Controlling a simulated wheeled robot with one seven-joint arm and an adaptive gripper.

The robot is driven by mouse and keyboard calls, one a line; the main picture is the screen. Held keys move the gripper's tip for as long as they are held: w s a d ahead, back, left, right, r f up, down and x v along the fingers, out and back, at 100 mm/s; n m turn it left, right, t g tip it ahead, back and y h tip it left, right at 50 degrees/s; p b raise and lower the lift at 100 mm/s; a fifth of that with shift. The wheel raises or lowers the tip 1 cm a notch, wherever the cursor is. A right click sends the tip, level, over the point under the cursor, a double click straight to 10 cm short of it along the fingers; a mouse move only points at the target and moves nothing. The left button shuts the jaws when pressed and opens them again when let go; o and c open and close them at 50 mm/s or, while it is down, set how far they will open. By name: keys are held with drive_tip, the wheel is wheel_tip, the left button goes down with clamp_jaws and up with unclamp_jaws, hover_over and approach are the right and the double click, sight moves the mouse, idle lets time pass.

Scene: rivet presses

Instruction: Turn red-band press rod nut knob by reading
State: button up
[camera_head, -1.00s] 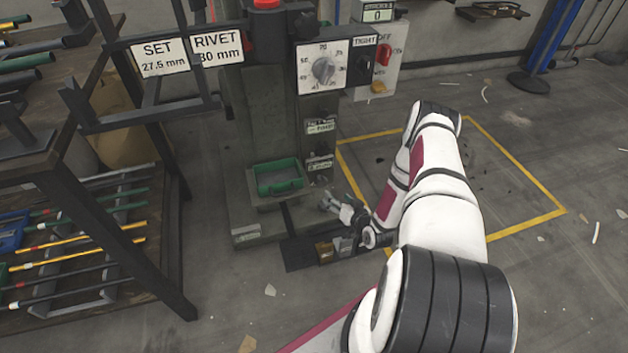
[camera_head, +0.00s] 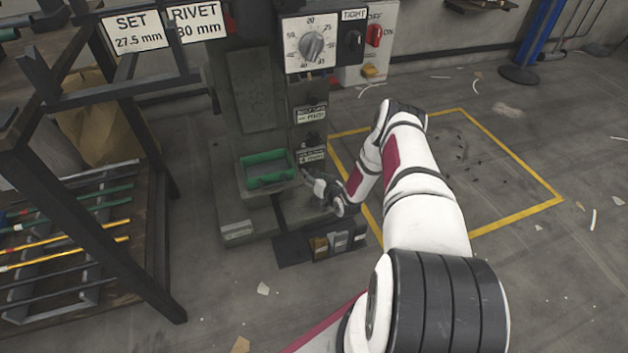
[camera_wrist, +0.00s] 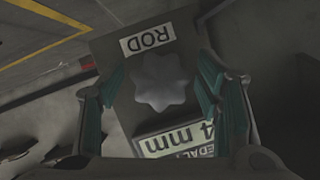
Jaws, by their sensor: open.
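The rod nut knob (camera_wrist: 160,82) is a grey, star-shaped knob in the middle of the wrist view, below a plate marked ROD (camera_wrist: 147,40) that reads upside down. My gripper (camera_wrist: 160,85) is open, with one teal-lined finger on each side of the knob. Gaps show between fingers and knob; depth is hard to judge. A label reading PEDAL and 4 mm (camera_wrist: 185,138) is partly hidden. In the head view my gripper (camera_head: 309,178) is at the lower front of the grey press (camera_head: 255,90), and the knob is not distinct there. No red band is clear.
Signs read SET 27.5 mm (camera_head: 137,32) and RIVET 30 mm (camera_head: 193,24). A numbered dial (camera_head: 311,45) sits on the press above a green-edged tray (camera_head: 267,168). A rod rack (camera_head: 80,230) stands left. The yellow-marked floor (camera_head: 480,165) is mostly clear.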

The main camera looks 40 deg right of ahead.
drive_tip(key=shift+w+f, duration=0.1)
drive_tip(key=shift+w, duration=0.1)
drive_tip(key=c, duration=1.2)
